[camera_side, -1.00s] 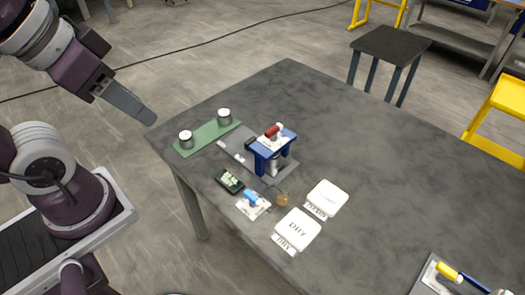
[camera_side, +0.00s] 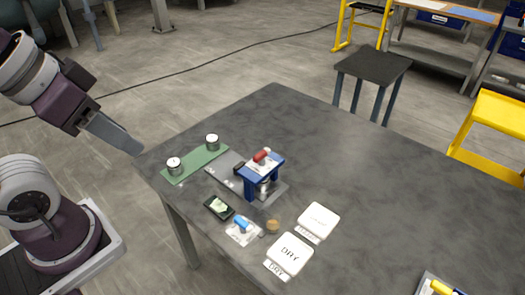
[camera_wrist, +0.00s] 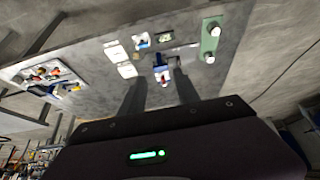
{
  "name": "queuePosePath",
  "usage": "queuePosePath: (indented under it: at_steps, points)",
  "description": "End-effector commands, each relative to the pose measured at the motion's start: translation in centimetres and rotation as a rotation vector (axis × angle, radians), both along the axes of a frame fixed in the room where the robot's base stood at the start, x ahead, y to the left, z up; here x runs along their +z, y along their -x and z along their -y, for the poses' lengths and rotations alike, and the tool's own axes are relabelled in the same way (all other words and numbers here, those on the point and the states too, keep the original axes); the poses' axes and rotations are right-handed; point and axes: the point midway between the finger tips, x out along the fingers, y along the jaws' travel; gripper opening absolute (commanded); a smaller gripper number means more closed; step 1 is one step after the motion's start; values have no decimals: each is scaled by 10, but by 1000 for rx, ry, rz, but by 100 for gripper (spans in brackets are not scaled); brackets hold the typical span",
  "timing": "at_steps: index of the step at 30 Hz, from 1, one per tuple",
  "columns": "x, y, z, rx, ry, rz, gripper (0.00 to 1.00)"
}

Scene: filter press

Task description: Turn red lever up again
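The red lever (camera_side: 262,156) sits on top of the blue press frame (camera_side: 262,172), which stands on a grey plate on the table. The lever looks nearly flat, slightly tilted; its exact angle is too small to tell. In the wrist view the press (camera_wrist: 160,72) shows small and distant between my fingers, with a red spot near it. My gripper (camera_side: 138,150) is at the left, off the table's left corner and well apart from the press. In the wrist view its two fingers (camera_wrist: 158,78) are spread with nothing between them.
A green mat (camera_side: 196,165) with two metal cups lies left of the press. A dark device (camera_side: 218,207), a blue item on a white card (camera_side: 243,229), a small brown piece (camera_side: 272,226) and white pads (camera_side: 290,253) lie in front. The table's right side is mostly clear.

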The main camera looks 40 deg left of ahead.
Motion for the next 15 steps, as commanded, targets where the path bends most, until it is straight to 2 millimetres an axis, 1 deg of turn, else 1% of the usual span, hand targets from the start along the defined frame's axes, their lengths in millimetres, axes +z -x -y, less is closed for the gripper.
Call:
queuePosePath:
  at_steps: [1,3,5,6,8,9,10,11,12,13,14,15]
  points:
    - [0,0,0,1,2,-1,46]
    - [4,-7,2,28,37,-19,60]
    - [9,-23,5,98,116,-65,72]
    - [14,-39,7,173,186,-111,73]
    - [16,-73,11,326,296,-197,73]
    - [15,-98,12,442,358,-253,73]
    - [10,-117,13,534,395,-295,73]
    - [4,-136,13,627,423,-333,73]
    - [-7,-161,14,753,450,-376,73]
    - [-18,-180,14,847,462,-402,73]
    - [-29,-198,15,941,467,-423,73]
    - [-46,-219,15,1057,464,-441,73]
